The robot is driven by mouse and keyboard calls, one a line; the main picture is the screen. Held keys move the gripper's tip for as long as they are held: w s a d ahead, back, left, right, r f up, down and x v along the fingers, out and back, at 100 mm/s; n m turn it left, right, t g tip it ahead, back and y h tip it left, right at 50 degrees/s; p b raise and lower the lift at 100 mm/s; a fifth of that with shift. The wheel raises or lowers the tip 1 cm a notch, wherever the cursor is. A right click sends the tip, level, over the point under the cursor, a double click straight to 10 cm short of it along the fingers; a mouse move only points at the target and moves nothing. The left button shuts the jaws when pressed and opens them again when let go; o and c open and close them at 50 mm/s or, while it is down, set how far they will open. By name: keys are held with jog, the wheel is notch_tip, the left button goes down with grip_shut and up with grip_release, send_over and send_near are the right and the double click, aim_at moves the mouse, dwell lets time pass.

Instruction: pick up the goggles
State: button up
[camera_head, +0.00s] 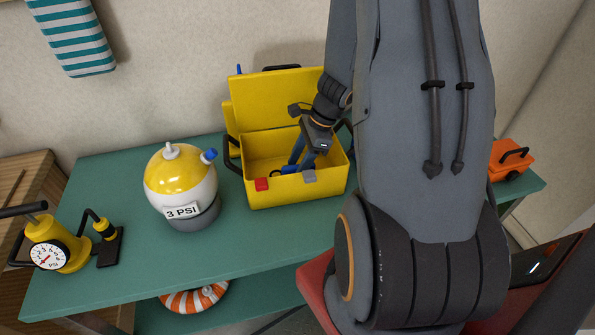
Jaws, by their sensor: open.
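My gripper (302,163) reaches down into the open yellow box (267,193) on the green table, near the right part of its inside. Its two fingers are apart, so it is open. A small bright blue piece (289,170) shows at the fingertips inside the box, just behind the front wall. It may be part of the goggles, but I cannot tell. No clear outline of goggles shows. The box's front wall and my gripper hide much of the box floor there. I cannot tell whether the fingers touch the blue piece.
The box's lid (262,98) stands raised at the back. A yellow and white tank (180,188) marked 3 PSI stands left of the box. A yellow pump with a gauge (61,245) is at the far left. An orange case (510,160) is at the right. Bare green tabletop (130,270) lies in front.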

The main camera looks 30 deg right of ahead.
jog(key=shift+f, duration=0.25)
dwell(0.4)
grip_shut()
